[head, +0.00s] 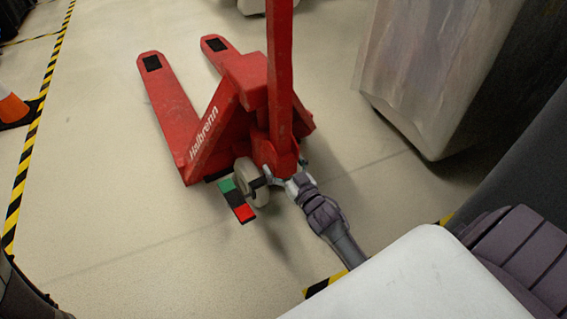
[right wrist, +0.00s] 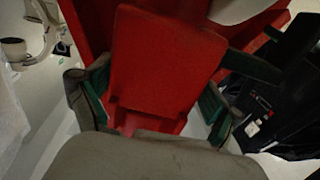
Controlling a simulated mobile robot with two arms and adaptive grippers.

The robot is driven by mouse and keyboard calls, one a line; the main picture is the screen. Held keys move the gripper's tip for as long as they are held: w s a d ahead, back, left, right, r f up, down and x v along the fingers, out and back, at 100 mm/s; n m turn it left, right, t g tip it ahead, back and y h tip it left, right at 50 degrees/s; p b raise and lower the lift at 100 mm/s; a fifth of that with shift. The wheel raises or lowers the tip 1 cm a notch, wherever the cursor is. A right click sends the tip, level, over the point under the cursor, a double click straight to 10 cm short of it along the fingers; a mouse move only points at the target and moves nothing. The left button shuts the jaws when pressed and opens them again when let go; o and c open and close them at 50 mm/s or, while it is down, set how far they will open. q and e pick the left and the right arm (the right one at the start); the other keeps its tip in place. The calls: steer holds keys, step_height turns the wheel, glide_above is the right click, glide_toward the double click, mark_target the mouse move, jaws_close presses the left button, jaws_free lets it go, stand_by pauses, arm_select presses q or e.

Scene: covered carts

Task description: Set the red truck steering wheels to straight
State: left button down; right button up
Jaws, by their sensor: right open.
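The red pallet truck (head: 212,128), lettered "Halbrenn", stands on the pale floor with its forks toward the back left. Its red handle (head: 280,70) rises out of the top of the head view. A pale steering wheel (head: 252,183) shows low at the near end; any other wheel is hidden. Its exact angle is hard to tell. My right gripper (head: 284,174) is at the red base of the handle, beside the wheel. In the right wrist view my right gripper (right wrist: 155,95) is open, with green-padded fingers either side of a red part (right wrist: 165,65). My left gripper is out of view.
A covered cart (head: 430,75) stands at the right. Yellow-black floor tape (head: 28,150) and an orange cone (head: 12,106) are at the left. Bare floor lies left of the truck.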

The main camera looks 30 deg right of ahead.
mark_target(283, 140)
steer(key=shift+o, duration=0.2)
steer(key=shift+r, duration=0.25)
step_height(283, 140, up, 10)
steer(key=shift+a+f, duration=0.1)
steer(key=shift+f, duration=0.15)
stand_by(0.5)
